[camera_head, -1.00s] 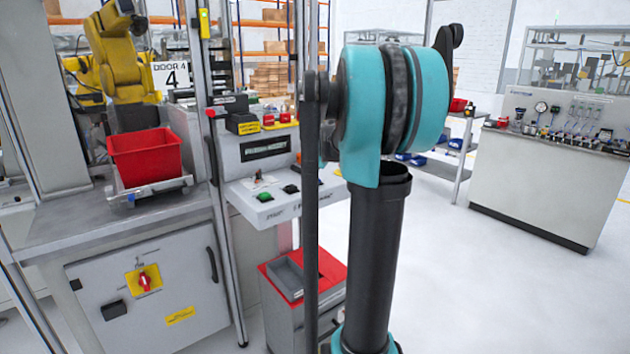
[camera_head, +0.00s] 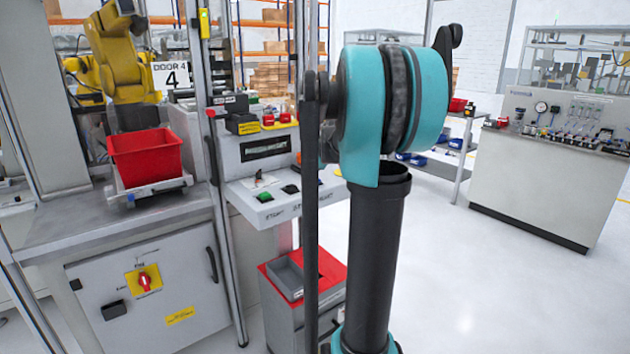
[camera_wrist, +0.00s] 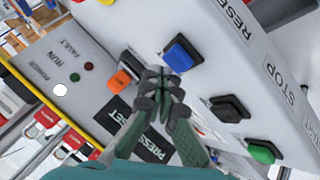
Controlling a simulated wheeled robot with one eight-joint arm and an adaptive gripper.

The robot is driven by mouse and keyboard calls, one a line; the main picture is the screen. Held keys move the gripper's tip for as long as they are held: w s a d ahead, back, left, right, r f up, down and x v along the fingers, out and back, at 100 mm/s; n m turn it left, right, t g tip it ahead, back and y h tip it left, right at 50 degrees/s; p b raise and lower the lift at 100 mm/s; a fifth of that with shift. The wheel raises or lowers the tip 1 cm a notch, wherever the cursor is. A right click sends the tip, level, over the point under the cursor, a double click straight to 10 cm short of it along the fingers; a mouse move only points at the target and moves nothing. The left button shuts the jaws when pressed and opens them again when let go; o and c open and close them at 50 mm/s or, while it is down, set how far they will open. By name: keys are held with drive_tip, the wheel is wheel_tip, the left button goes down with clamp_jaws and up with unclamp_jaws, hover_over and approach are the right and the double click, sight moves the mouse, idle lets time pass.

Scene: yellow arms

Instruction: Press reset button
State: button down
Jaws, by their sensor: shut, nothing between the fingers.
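In the wrist view a blue square button (camera_wrist: 182,52) sits on the sloped grey control panel (camera_wrist: 215,75), in line with the printed word RESET. My gripper (camera_wrist: 160,78) is shut and empty, its fingertips just beside the blue button's lower left in the picture. Whether they touch it I cannot tell. A black button (camera_wrist: 230,108) by STOP and a green button (camera_wrist: 262,151) lie on the same panel. In the head view the green button (camera_head: 264,196) shows, but my arm hides the blue button and my gripper.
An orange button (camera_wrist: 120,82) and a black sign with PRESS and RESET lettering (camera_wrist: 148,143) are on the adjoining panel face. In the head view a red bin (camera_head: 146,156) stands left, a grey cabinet with a red top (camera_head: 328,267) below, and open floor right.

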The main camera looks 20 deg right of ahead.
sight(316, 180)
drive_tip(key=shift+f, duration=0.65)
idle(0.9)
drive_tip(key=shift+r, duration=0.85)
drive_tip(key=shift+r, duration=2.5)
